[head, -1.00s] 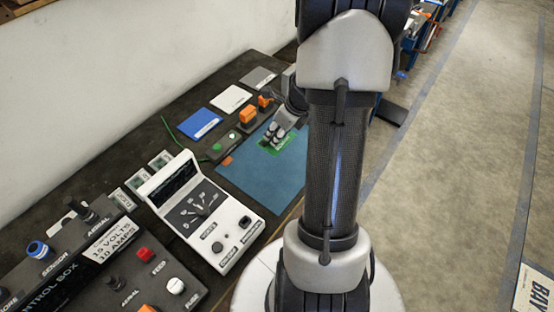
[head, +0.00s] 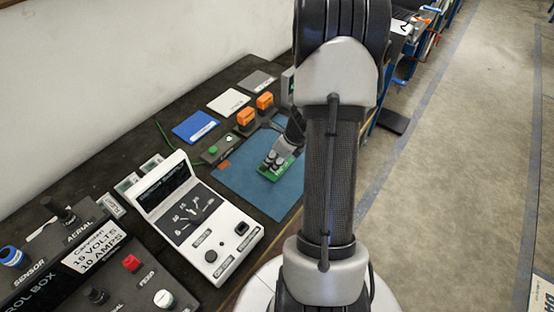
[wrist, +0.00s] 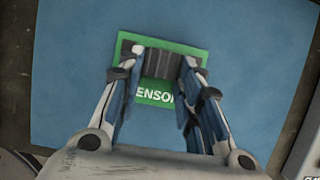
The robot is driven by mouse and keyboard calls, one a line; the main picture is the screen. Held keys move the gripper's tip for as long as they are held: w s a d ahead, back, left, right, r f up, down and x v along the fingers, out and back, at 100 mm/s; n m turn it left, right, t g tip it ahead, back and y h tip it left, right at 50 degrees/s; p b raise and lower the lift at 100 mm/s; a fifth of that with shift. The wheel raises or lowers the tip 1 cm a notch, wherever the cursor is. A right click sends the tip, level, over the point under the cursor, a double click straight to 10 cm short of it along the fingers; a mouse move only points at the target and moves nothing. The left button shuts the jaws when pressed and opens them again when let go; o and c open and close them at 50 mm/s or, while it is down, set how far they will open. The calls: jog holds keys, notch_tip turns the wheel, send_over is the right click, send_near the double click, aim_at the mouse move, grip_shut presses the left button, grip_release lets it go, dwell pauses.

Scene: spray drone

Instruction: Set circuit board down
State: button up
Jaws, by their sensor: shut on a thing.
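The circuit board is a green board (wrist: 155,93) with white lettering, partly read as "ENSO", and a dark ribbed part between my fingers. My gripper (wrist: 160,65) is shut on it in the wrist view. In the head view the green board (head: 266,174) and my gripper (head: 278,158) are over the blue mat (head: 238,178). The blue mat (wrist: 70,80) fills most of the wrist view around the board. I cannot tell whether the board touches the mat. My fingers hide part of the board.
A white meter box (head: 205,225) stands left of the mat, with a dark control box (head: 95,265) nearer. Behind the mat are orange blocks (head: 265,101), a blue card (head: 195,127) and a white card (head: 228,101). The mat around the board looks clear.

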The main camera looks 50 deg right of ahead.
jog(key=o, duration=0.6)
jog(key=shift+f, duration=0.2)
jog(key=o, duration=0.5)
jog(key=shift+r, duration=0.1)
jog(key=p+v, duration=0.6)
jog(key=v, duration=0.6)
jog(key=shift+r, duration=0.15)
